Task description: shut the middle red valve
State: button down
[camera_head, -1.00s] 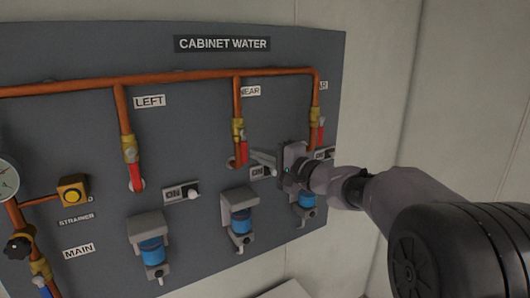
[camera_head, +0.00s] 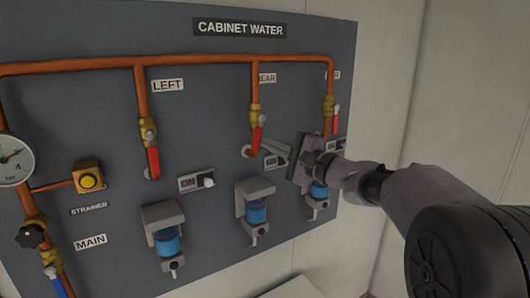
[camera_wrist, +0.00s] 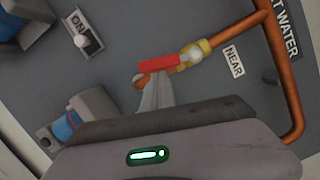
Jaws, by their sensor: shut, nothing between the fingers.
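The middle red valve is on the pipe by the NEAR label; its red handle (camera_head: 257,138) points down, roughly along the pipe. In the wrist view the red handle (camera_wrist: 159,63) lies just beyond my fingertips, beside its brass body (camera_wrist: 195,53). My gripper (camera_head: 271,151) is shut and empty, its fingertips to the lower right of the handle in the head view. In the wrist view my gripper (camera_wrist: 155,85) is very close to the handle; I cannot tell whether it touches.
The LEFT valve's red handle (camera_head: 153,161) hangs down its pipe. The far-right valve's red handle (camera_head: 335,121) is close to my wrist. ON switches and blue-bodied units (camera_head: 167,240) sit below.

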jog(key=m+b, duration=0.1)
jog(key=s+a+m+b, duration=0.1)
jog(key=m+t+b, duration=0.1)
jog(key=m, duration=0.1)
jog(key=shift+s+a+f, duration=0.15)
jog(key=shift+a+f, duration=0.05)
jog(key=shift+a, duration=0.1)
jog(key=shift+s+a+r+m+t+b, duration=0.15)
jog(key=shift+a+m+b, duration=0.15)
jog(key=shift+m, duration=0.25)
jog(key=shift+s+a+m+t+b, duration=0.15)
jog(key=shift+m+b, duration=0.1)
jog(key=shift+m, duration=0.3)
jog(key=m, duration=0.1)
jog(key=a+r+m+t, duration=0.1)
jog(key=m, duration=0.1)
jog(key=shift+s+a+b, duration=0.15)
jog(key=shift+s+b, duration=0.2)
jog(key=m+t+h+b, duration=0.1)
jog(key=m+b, duration=0.3)
jog(key=b, duration=0.2)
send_near(255, 145)
jog(key=s+f, duration=0.2)
jog(key=s, duration=0.1)
jog(key=shift+w+r, duration=0.1)
jog(key=shift+r, duration=0.1)
